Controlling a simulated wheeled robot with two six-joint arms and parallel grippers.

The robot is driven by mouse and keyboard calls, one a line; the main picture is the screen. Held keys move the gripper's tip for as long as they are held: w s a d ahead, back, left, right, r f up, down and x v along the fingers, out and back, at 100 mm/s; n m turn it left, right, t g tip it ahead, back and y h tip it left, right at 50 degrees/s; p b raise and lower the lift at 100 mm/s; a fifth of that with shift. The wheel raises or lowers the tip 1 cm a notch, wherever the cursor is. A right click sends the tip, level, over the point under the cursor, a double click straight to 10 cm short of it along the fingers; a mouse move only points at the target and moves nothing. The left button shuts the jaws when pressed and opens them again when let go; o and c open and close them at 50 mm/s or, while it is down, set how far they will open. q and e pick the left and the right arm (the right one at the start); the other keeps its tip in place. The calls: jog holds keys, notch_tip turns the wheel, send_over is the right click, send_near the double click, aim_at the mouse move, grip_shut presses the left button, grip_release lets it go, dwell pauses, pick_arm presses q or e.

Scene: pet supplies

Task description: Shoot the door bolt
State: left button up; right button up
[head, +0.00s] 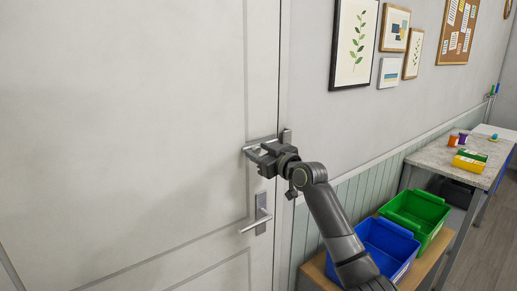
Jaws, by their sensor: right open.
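A white door (130,120) fills the left half of the head view and looks closed against its frame. A grey metal door bolt (250,148) is mounted near the door's right edge, above the lever handle (257,222). Its catch (287,136) sits on the frame to the right. My right gripper (258,158) is open at the bolt, just in front of or around its left part. It hides much of the bolt, so I cannot tell how far the bolt reaches into the catch or whether the fingers touch it. My left gripper is not in view.
Blue bin (384,249) and green bin (416,214) stand on a low wooden bench at the lower right, near my right arm. A grey table (440,157) with small coloured items is beyond them. Framed pictures (354,42) hang on the wall.

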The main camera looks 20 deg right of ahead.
jog(key=shift+w+a, duration=0.15)
jog(key=shift+w, duration=0.15)
grip_shut()
dwell(0.3)
